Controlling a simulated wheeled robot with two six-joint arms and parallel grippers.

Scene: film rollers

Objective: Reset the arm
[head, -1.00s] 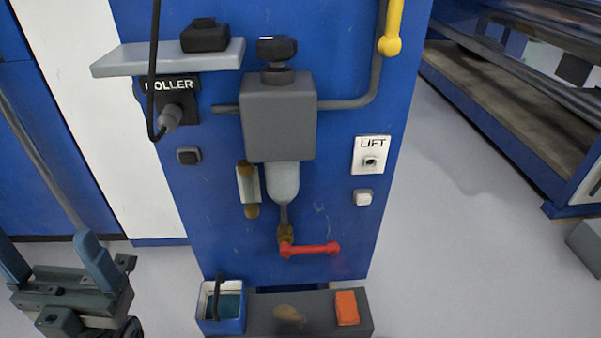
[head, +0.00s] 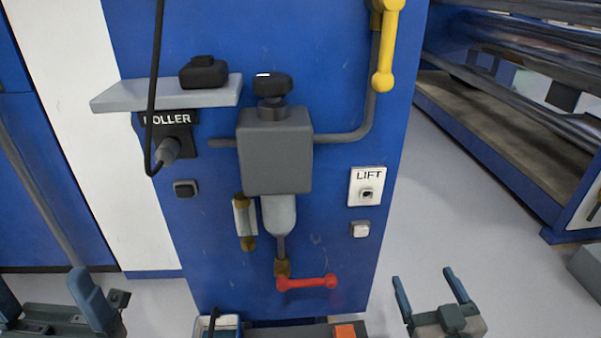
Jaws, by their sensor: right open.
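My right gripper (head: 431,287) is at the bottom right of the head view, in front of the pale floor. Its two blue fingers point up and stand apart, with nothing between them. My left gripper (head: 40,284) is at the bottom left, partly cut off by the frame edge. Its fingers are wide apart and I see nothing held between them. Both grippers appear apart from the blue panel (head: 330,70).
The panel carries a grey filter unit (head: 275,150), a red lever (head: 307,282), a yellow handle (head: 383,78), a LIFT switch (head: 366,187), a ROLLER socket (head: 172,140) and a grey shelf (head: 140,95). A blue bin (head: 206,331) sits below. Rollers (head: 530,80) stand at right.

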